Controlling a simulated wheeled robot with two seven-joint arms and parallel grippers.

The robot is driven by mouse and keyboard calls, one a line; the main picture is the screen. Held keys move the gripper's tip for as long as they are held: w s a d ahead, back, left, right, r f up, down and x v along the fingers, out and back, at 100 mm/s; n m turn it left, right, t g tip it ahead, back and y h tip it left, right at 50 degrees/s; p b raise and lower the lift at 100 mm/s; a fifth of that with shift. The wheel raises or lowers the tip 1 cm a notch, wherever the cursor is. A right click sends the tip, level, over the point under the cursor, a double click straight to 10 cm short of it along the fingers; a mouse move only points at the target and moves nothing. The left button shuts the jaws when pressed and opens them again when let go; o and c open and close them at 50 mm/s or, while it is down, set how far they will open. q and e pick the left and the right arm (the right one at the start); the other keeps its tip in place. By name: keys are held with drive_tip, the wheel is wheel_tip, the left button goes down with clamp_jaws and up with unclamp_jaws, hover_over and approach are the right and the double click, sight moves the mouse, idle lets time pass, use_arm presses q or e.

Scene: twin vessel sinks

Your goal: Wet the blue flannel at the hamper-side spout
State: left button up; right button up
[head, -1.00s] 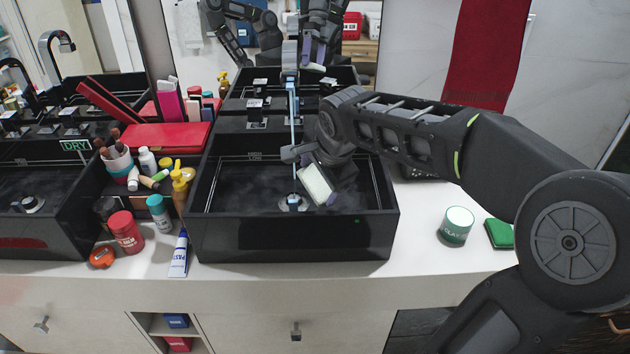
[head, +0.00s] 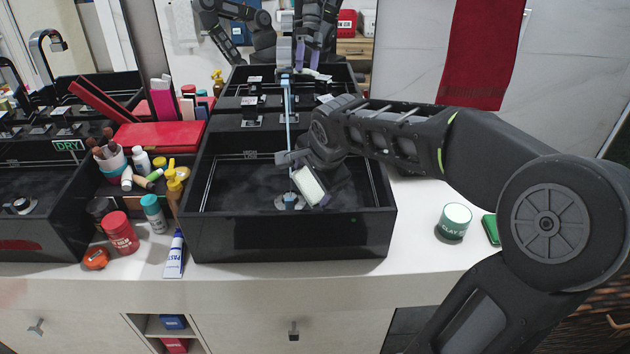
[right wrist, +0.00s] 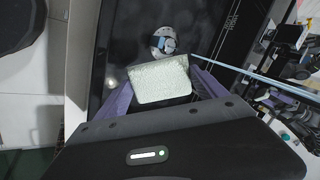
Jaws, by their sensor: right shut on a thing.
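My right gripper (head: 312,176) is over the right-hand black basin (head: 290,235), shut on a pale, whitish-green pad like a folded flannel (head: 308,187). No blue shows on it. In the right wrist view the pad (right wrist: 160,80) is tilted between purple fingers, with its textured face showing. A thin light-blue water stream (head: 288,110) falls from the spout (head: 284,52) to the drain (head: 290,202). The pad is just right of the stream in the head view; I cannot tell whether they touch. My left gripper is not in view; the mirror shows reflected arms.
A green-labelled tub (head: 454,221) and a green item (head: 491,229) stand right of the basin. A red jar (head: 120,233), a blue-and-white tube (head: 174,256) and bottles crowd its left. Wicker (head: 592,300) shows at lower right. The counter's front strip is mostly clear.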

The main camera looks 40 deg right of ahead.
drive_tip(key=w+d+f+p, duration=0.1)
drive_tip(key=w+d, duration=0.1)
drive_tip(key=w, duration=0.4)
drive_tip(key=w+d+f+p, duration=0.1)
drive_tip(key=w+d+p, duration=0.1)
drive_tip(key=w, duration=0.4)
drive_tip(key=shift+d+f, duration=0.2)
drive_tip(key=shift+f, duration=0.05)
drive_tip(key=shift+d, duration=0.2)
idle(0.4)
drive_tip(key=shift+s+d, duration=0.15)
drive_tip(key=shift+d, duration=0.25)
idle(0.5)
drive_tip(key=shift+w+a+b, duration=0.2)
drive_tip(key=shift+a+b, duration=0.2)
drive_tip(key=shift+a, duration=0.2)
drive_tip(key=shift+d, duration=0.2)
drive_tip(key=shift+s+d, duration=0.2)
drive_tip(key=shift+d, duration=0.2)
